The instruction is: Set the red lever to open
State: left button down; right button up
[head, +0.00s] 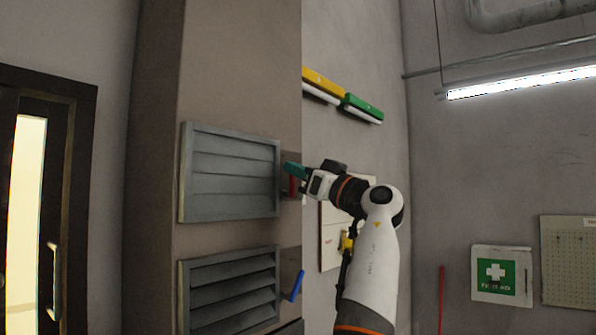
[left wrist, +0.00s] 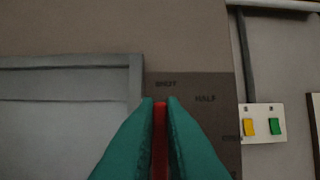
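The red lever (head: 292,187) is on a dark plate (left wrist: 195,85) to the right of the upper grey louvre (head: 230,175), whose slats look closed. In the left wrist view the lever (left wrist: 160,130) stands upright, its tip below the word SHUT. HALF and a partly hidden OPEN label follow to the right and lower down. My left gripper (head: 291,168) has its teal fingers on both sides of the lever, seemingly closed on it; they also show in the left wrist view (left wrist: 160,103). My right gripper is not in view.
A lower louvre (head: 232,295) with tilted slats has a blue lever (head: 297,286) beside it. Yellow (left wrist: 247,127) and green (left wrist: 274,126) switches sit on a white panel to the right. A door (head: 40,200) is at the far left.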

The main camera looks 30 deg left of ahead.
pick_arm(q)
jog(key=shift+w+m+t, duration=0.15)
jog(key=shift+m+t, duration=0.25)
jog(key=shift+w+d+f+m+t+h, duration=0.1)
jog(key=shift+w+f+m+t+h, duration=0.65)
jog(key=shift+m, duration=2.2)
jog(key=shift+w+f+m+t+h, duration=0.25)
jog(key=shift+w+m+t+h, duration=0.6)
jog(key=shift+m, duration=2.05)
jog(key=shift+w+d+f+m+t+h, duration=0.1)
jog(key=shift+w+f+m+t+h, duration=0.75)
jog(key=shift+m, duration=2.1)
jog(key=shift+s+r+t, duration=0.3)
jog(key=shift+s+t, duration=0.1)
jog(key=shift+t, duration=0.25)
jog(key=c, duration=1.5)
grip_release()
